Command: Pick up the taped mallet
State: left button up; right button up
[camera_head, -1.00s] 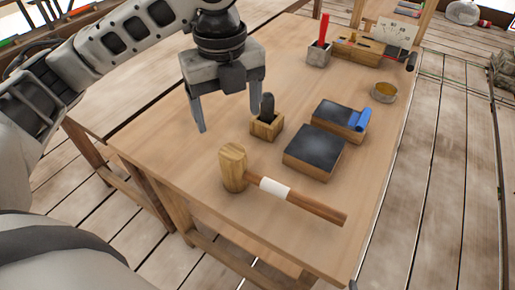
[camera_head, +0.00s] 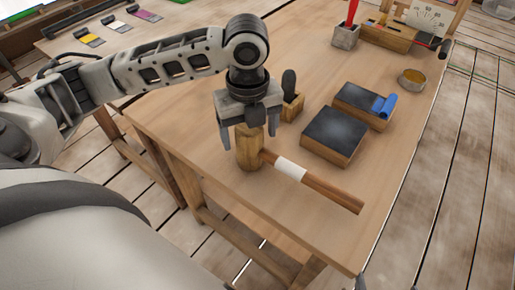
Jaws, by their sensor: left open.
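The taped mallet (camera_head: 292,170) lies on the wooden table, its wooden head (camera_head: 249,152) standing upright at the left and its handle running to the lower right. A white tape band wraps the handle near the head. My left gripper (camera_head: 249,143) is open and points down, its two fingers on either side of the mallet head in the picture. Whether the fingers touch the head cannot be told. The gripper body hides the top of the head. My right gripper does not show.
Two dark-topped wooden blocks (camera_head: 335,132) lie right of the mallet, one with a blue roll (camera_head: 384,106). A small wooden holder (camera_head: 291,107) with a dark oval tool stands just behind the gripper. A brass bowl (camera_head: 411,79) sits further right. The table's front corner is clear.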

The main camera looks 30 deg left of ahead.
pick_arm(q)
notch_tip(320, 180, down, 2)
jog(key=shift+f, duration=0.2)
jog(key=shift+r, duration=0.1)
jog(key=c, duration=1.2)
